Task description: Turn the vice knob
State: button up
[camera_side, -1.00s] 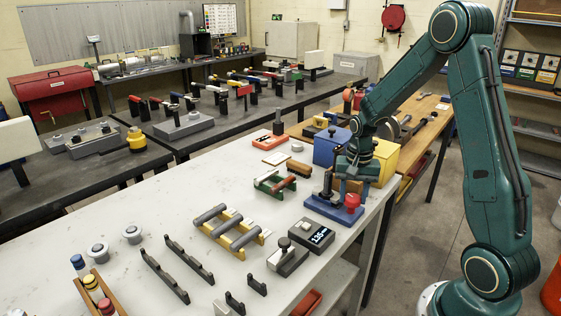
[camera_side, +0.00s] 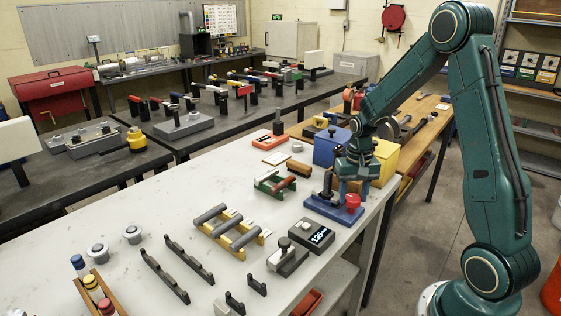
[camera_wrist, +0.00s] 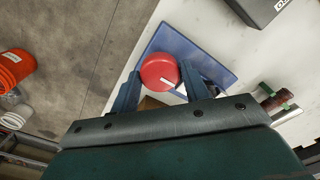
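The vice knob is a round red knob (camera_side: 352,202) on a blue base plate (camera_side: 328,208) near the right edge of the pale workbench. My gripper (camera_side: 355,192) points down at it from above. In the wrist view the red knob (camera_wrist: 160,72), with a short white mark on its face, appears between the tips of my gripper (camera_wrist: 160,70). The two blue fingers stand apart, one on each side, and look open; contact with the knob is not clear. The blue plate (camera_wrist: 198,45) shows behind it.
A dark post (camera_side: 326,186) stands on the plate left of the knob. A box with a digital display (camera_side: 312,235) lies in front. The floor is open to the right of the bench edge.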

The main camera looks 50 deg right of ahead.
aim_at(353, 197)
jog(key=o, duration=0.3)
jog(key=shift+r, duration=0.15)
notch_tip(353, 197, up, 14)
jog(key=shift+f, duration=0.2)
dwell(0.5)
jog(key=shift+a, duration=0.1)
jog(key=s+a+r+n+t, duration=0.2)
jog(key=s+a+n, duration=0.1)
jog(key=s+a, duration=0.2)
jog(key=s+a+r+n+t, duration=0.1)
jog(key=s+a+r+n, duration=0.1)
jog(key=s+a, duration=0.3)
jog(key=s+a+r+n+t, duration=0.2)
jog(key=s+a+n, duration=0.1)
jog(key=s+a, duration=0.3)
jog(key=shift+s+a+r+n+t, duration=0.1)
jog(key=shift+a+n+t, duration=0.25)
jog(key=shift+a, duration=1.05)
